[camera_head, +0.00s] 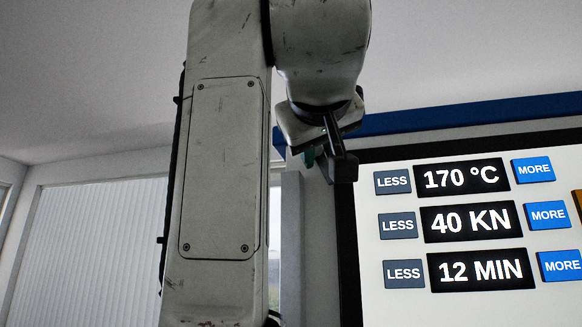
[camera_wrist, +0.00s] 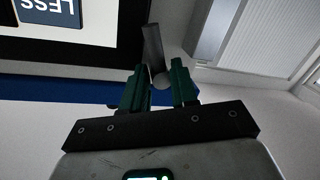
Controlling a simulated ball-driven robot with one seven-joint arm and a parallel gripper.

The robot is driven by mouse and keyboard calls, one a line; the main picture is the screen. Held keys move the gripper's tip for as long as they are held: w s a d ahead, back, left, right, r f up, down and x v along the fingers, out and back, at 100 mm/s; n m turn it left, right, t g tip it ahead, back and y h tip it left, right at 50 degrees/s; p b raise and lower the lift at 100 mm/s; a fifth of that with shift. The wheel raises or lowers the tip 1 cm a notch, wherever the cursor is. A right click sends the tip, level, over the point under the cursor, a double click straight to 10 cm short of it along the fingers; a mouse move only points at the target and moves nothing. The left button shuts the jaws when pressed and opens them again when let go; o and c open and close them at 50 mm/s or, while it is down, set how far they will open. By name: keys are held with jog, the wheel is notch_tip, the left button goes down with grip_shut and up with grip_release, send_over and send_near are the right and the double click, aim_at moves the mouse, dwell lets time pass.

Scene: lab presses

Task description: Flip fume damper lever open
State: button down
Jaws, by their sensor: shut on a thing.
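The damper lever (camera_wrist: 152,46) shows in the wrist view as a dark grey bar, with a pale rounded part between my fingertips. My gripper (camera_wrist: 159,84) has green fingers, one on each side of that part, and is shut on the lever. The lever's mount is not clearly visible.
A control screen (camera_head: 468,235) in a dark frame fills the right of the head view, reading 170 °C, 40 KN and 12 MIN. A blue band (camera_head: 480,112) runs above it. A pale ribbed panel (camera_head: 90,245) is at left. The wall and ceiling look clear.

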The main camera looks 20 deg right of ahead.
jog(key=n+g, duration=0.1)
jog(key=n, duration=0.4)
jog(key=shift+r+n+h, duration=0.1)
jog(key=shift+n+h, duration=0.2)
jog(key=shift+w+a+n+g+h, duration=0.1)
jog(key=shift+n+g+h, duration=0.4)
jog(key=shift+n, duration=1.5)
jog(key=c, duration=1.1)
grip_release()
jog(key=shift+a, duration=0.1)
jog(key=shift+b, duration=0.4)
jog(key=b+v, duration=0.5)
jog(key=v, duration=0.5)
jog(key=shift+s+a+r, duration=0.15)
jog(key=shift+s+a, duration=0.05)
jog(key=shift+s, duration=0.15)
